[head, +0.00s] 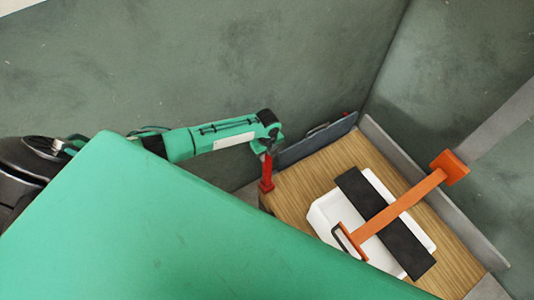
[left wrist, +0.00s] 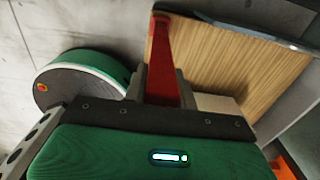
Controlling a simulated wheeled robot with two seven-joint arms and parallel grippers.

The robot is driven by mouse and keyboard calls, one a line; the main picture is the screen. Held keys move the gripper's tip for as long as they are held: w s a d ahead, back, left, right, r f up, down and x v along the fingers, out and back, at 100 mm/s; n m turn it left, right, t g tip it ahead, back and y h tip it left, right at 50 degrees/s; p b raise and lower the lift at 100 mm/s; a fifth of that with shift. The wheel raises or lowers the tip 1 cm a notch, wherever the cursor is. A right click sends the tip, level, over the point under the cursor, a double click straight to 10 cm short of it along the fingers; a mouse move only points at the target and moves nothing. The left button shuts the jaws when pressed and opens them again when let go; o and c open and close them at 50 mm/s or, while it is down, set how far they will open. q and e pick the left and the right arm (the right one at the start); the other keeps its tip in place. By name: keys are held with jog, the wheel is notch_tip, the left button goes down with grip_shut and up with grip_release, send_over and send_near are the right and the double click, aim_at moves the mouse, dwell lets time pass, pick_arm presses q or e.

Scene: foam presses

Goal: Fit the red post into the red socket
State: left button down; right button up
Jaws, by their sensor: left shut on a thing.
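My left gripper (head: 266,150) reaches in from the left in the head view, at the far left corner of the wooden table. It is shut on the red post (head: 266,173), which hangs below it and widens at its lower end. In the left wrist view the post (left wrist: 164,62) runs up from between the fingers (left wrist: 165,88), its far end at the wooden surface's edge. I cannot make out the red socket, and I cannot tell whether the post touches anything. My right gripper is in neither view.
The wooden table (head: 290,190) has a dark panel (head: 315,141) at its back and a grey rail (head: 435,190) at its right. The wood near the post is clear.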

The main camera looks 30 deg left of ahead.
pick_arm(q)
jog(key=shift+f+b, duration=1.8)
jog(key=shift+f, duration=0.65)
jog(key=c, duration=1.1)
grip_release()
jog(key=shift+o, duration=0.2)
notch_tip(320, 180, up, 14)
